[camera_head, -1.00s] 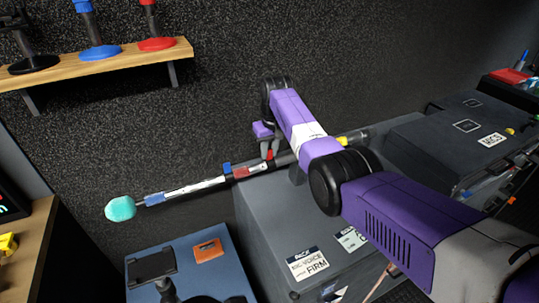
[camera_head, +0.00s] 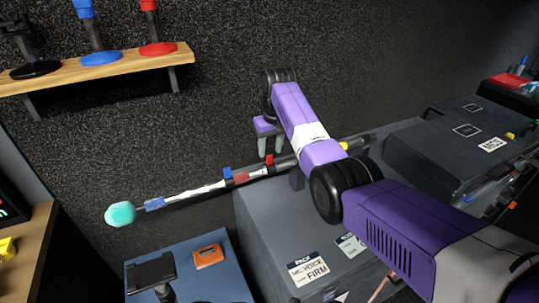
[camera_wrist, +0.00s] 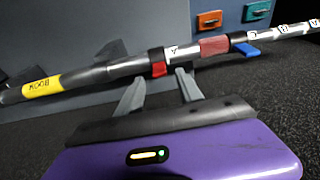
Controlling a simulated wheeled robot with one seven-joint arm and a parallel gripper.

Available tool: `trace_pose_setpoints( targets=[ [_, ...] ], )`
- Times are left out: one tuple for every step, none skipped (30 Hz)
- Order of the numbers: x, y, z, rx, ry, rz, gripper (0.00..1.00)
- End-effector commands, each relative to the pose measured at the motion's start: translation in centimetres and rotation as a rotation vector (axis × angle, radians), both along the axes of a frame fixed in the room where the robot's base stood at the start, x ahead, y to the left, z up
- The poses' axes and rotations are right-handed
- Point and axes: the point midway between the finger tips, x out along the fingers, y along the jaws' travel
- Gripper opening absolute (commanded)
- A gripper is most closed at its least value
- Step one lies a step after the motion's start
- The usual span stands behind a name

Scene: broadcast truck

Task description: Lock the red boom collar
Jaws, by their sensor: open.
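The boom pole (camera_head: 190,193) runs diagonally across the head view, with a teal microphone end (camera_head: 120,213) at lower left. The red collar (camera_head: 270,158) is a black band with a small red tab; in the wrist view the tab (camera_wrist: 159,69) sits close against the pole. My gripper (camera_head: 268,153) is open and empty, just above the red collar, its fingers either side of the tab in the wrist view. Any contact cannot be told. A blue collar (camera_head: 227,174) farther toward the microphone has its blue lever (camera_wrist: 248,50) sticking out. A red sleeve (camera_wrist: 214,46) lies between the collars.
A grey case (camera_head: 280,235) stands below the pole, and a dark case (camera_head: 445,135) is at right. A wooden shelf (camera_head: 100,70) with stands is at upper left. A blue-topped case (camera_head: 195,275) is at the bottom. The dark wall is close behind the pole.

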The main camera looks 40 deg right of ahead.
Motion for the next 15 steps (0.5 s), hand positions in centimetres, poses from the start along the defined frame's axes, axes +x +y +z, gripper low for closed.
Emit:
trace_pose_setpoints(
  targets=[
    [-0.1,0.0,0.9,-0.002,-0.004,0.0,0.44],
    [-0.2,0.0,1.3,-0.002,-0.004,0.0,0.44],
    [-0.3,0.1,1.8,-0.002,-0.003,0.0,0.44],
    [-0.4,0.1,2.2,-0.002,-0.003,0.0,0.44],
    [-0.4,0.1,2.6,-0.002,-0.004,0.0,0.44],
    [-0.5,0.1,2.9,-0.001,-0.002,0.0,0.44],
    [-0.5,0.1,3.2,-0.001,-0.001,0.0,0.44],
    [-0.6,0.1,3.3,-0.001,-0.001,0.0,0.44],
    [-0.6,0.2,3.5,-0.001,-0.002,0.0,0.44],
    [-0.6,0.2,3.6,0.0,-0.001,0.0,0.44],
    [-0.7,0.2,3.7,0.0,-0.001,0.0,0.44],
    [-0.7,0.2,3.8,0.0,0.0,0.0,0.44],
    [-0.7,0.2,3.8,0.0,0.0,0.0,0.44],
    [-0.7,0.2,3.8,0.0,0.0,0.0,0.44],
    [-0.7,0.2,3.8,0.0,0.0,0.0,0.44]
  ],
)
